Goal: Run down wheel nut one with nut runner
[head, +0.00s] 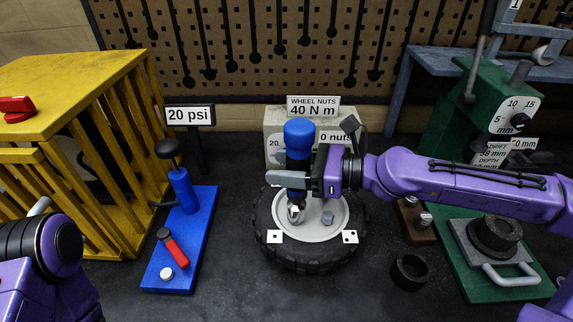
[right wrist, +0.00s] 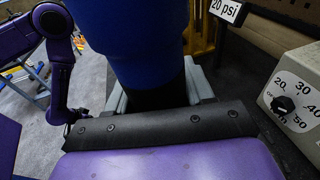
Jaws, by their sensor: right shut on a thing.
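The nut runner (head: 299,140) has a blue body and a shiny metal socket (head: 296,213) at its lower end. My right gripper (head: 294,184) is shut on it and holds it upright over the left part of the wheel (head: 315,234). In the right wrist view, its blue body (right wrist: 135,40) fills the top middle between the grey fingers. The socket is at or just above the hub; I cannot tell whether it touches a nut. One wheel nut (head: 327,218) shows right of the socket. My left arm shows at the lower left; its gripper's state is unclear.
A grey control box (head: 275,119) behind the wheel reads 40 N m and 0 nuts; its dial (right wrist: 283,104) shows in the wrist view. A blue board (head: 180,240), yellow cage (head: 80,85) and green press (head: 480,120) stand around. A black ring (head: 409,272) lies right of the wheel.

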